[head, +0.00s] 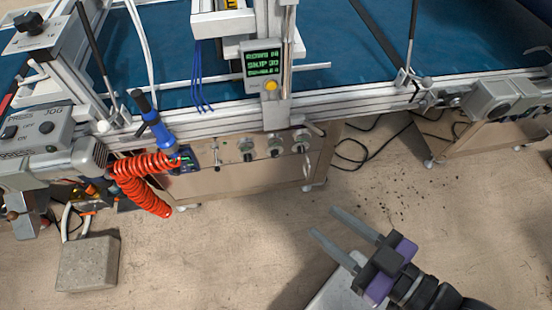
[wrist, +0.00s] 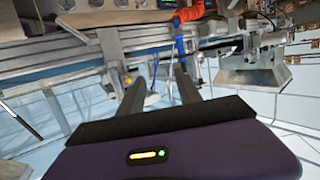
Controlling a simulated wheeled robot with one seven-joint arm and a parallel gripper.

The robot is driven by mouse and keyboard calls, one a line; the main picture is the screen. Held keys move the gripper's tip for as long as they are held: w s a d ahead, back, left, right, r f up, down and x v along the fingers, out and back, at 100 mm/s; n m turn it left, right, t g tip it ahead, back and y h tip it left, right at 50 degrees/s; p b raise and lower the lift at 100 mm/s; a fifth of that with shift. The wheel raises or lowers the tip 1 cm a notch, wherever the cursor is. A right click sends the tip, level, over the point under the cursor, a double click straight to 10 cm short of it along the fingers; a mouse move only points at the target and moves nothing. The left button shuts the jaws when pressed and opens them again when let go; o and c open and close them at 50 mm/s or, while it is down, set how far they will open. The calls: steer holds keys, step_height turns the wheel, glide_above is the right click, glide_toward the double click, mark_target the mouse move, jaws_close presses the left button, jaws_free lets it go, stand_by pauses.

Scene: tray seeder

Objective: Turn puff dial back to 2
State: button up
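A front panel (head: 215,178) below the machine's rail carries a row of round dials: one on the left (head: 246,149), one in the middle (head: 274,147) and one on the right (head: 301,142). Their labels and settings are too small to read, so I cannot tell which is the puff dial. My gripper (head: 323,222) is open and empty over the floor, below and right of the panel, apart from every dial. In the wrist view my gripper (wrist: 160,75) shows two separated fingers with nothing between them. I cannot make out the dials there.
A red coiled hose (head: 145,175) with a blue handle (head: 150,118) hangs left of the panel. A display box (head: 263,62) is mounted above it. A grey block (head: 88,263) is on the floor at left. Grey switch boxes (head: 492,98) project at right. The floor before the panel is clear.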

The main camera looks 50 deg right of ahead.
steer(key=shift+o, duration=0.3)
steer(key=w+d+f+m+t+h+b, duration=0.1)
steer(key=w+d+f+h+b, duration=0.1)
steer(key=w+f+b, duration=0.5)
steer(key=w+d+f, duration=0.1)
steer(key=w+f, duration=0.4)
steer(key=f, duration=0.2)
steer(key=shift+w, duration=0.4)
steer(key=m+g+h+b, duration=0.3)
steer(key=m+h+b, duration=0.1)
steer(key=b, duration=0.2)
glide_toward(276, 157)
steer(key=w+a+r, duration=0.3)
steer(key=r, duration=0.4)
steer(key=shift+w+d+f+m+g+h+b, duration=0.15)
steer(key=shift+w+d+f+m+g, duration=0.3)
steer(key=shift+w+d+f, duration=0.6)
steer(key=shift+w+d+f+m+g+h+b, duration=0.15)
steer(key=shift+w+d+f+m, duration=0.4)
steer(key=shift+d+f, duration=0.95)
steer(key=shift+w+d+f+m+g+h+b, duration=0.15)
steer(key=shift+w+d+f+m+g, duration=0.45)
steer(key=shift+f, duration=1.2)
steer(key=shift+w+d, duration=0.1)
steer(key=shift+w, duration=0.1)
jaws_close()
